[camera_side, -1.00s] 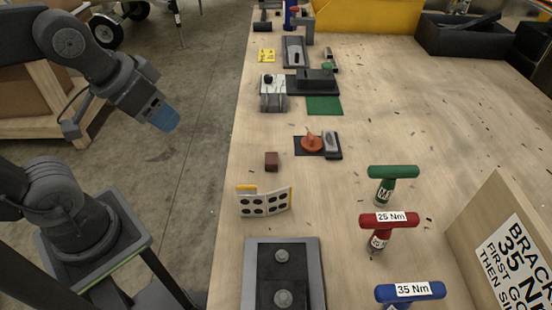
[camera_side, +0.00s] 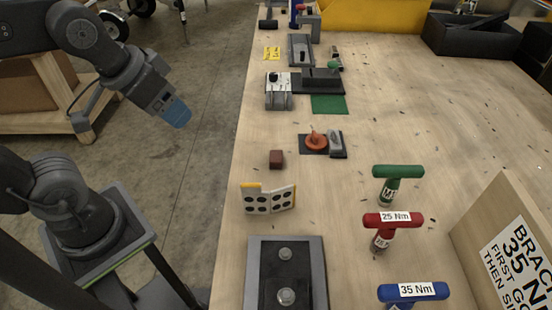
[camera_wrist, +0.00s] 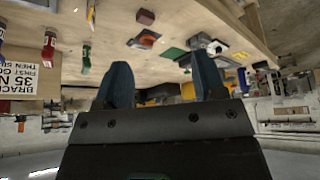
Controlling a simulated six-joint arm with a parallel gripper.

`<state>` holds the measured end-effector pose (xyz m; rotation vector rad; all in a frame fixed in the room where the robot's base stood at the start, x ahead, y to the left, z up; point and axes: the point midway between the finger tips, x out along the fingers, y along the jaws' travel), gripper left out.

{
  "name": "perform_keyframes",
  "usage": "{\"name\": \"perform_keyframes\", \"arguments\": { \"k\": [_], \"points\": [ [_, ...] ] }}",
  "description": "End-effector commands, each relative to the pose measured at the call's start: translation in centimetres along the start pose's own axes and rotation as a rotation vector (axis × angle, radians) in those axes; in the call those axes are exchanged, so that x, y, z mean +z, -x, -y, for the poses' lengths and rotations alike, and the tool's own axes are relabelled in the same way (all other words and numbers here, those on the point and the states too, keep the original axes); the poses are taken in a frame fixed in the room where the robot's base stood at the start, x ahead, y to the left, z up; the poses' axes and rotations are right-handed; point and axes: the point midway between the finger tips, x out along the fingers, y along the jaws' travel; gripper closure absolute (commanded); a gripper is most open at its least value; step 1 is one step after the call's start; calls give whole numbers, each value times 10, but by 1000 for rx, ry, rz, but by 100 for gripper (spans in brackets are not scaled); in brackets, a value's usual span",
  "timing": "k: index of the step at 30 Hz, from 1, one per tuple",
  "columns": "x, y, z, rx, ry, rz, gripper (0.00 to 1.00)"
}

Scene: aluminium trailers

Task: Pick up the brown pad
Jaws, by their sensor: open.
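The brown pad (camera_side: 276,159) is a small reddish-brown block lying on the wooden bench near its left edge, in the side view. A small brown block that looks like it also shows at the top of the wrist view (camera_wrist: 145,16). My gripper (camera_side: 176,112) has blue fingers and hangs off the left side of the bench, well apart from the pad. In the wrist view my gripper (camera_wrist: 162,68) has its two fingers spread apart with nothing between them.
A white hinged plate with black dots (camera_side: 269,200) stands just in front of the pad. An orange knob (camera_side: 316,140) on a dark plate is behind and right. Green (camera_side: 398,172), red (camera_side: 393,219) and blue (camera_side: 413,291) T-handles stand to the right. Bare bench surrounds the pad.

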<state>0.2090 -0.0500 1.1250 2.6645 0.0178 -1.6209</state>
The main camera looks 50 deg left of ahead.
Motion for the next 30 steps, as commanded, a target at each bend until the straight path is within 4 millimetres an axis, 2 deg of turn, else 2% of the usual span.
{"name": "perform_keyframes", "arguments": {
  "k": [5, 8, 12, 16, 21, 26, 30],
  "points": [
    [-34, -12, -8, 2, 136, 97, 36],
    [-59, -28, -16, -10, 247, 169, 36],
    [-91, -58, -29, -44, 402, 264, 36],
    [-114, -94, -43, -92, 538, 344, 36],
    [-129, -136, -58, -156, 673, 417, 36],
    [-134, -157, -65, -190, 736, 446, 36],
    [-129, -169, -66, -199, 748, 453, 36]
  ]
}}
